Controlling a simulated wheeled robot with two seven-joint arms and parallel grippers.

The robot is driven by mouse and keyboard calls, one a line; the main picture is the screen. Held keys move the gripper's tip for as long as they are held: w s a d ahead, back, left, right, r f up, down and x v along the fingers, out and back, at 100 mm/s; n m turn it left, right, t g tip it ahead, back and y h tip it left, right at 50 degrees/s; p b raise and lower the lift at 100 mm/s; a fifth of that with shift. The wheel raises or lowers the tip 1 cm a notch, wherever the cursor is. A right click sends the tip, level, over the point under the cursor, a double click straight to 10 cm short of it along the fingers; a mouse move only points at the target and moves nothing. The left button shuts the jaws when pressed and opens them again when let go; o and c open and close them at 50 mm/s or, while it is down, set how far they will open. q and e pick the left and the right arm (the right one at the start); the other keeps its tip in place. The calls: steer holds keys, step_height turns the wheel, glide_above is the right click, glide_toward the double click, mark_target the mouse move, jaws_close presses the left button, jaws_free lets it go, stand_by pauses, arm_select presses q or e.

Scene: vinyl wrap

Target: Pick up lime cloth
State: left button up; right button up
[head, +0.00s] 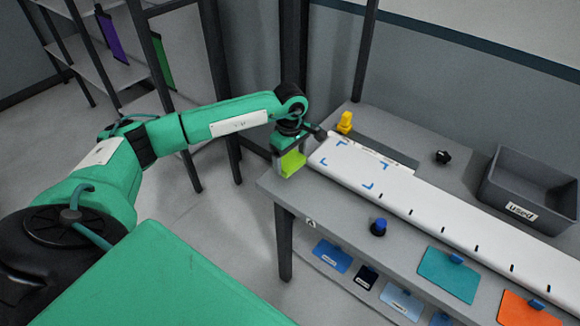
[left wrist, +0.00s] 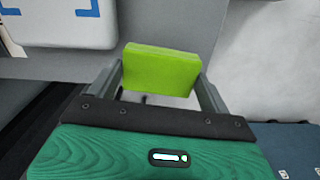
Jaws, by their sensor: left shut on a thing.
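The lime cloth (head: 293,163) is a small bright green folded block at the left end of the workbench. In the left wrist view the lime cloth (left wrist: 161,69) sits between the two fingers. My left gripper (head: 291,160) is shut on it, pointing down beside the bench's left corner. The wrist view shows the left gripper (left wrist: 160,85) with one finger on each side of the cloth. Whether the cloth touches the bench is hard to tell. My right gripper is not in view.
A long white panel with blue corner marks (head: 345,165) lies along the workbench (head: 275,186). A yellow object (head: 345,122), a black knob (head: 442,157) and a grey "used" bin (head: 535,180) stand behind it. A blue-topped object (head: 378,227) stands in front. Coloured cards hang or lie below.

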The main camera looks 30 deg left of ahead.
mark_target(290, 160)
arm_select(q)
step_height(290, 160, up, 16)
steer(key=b, duration=0.3)
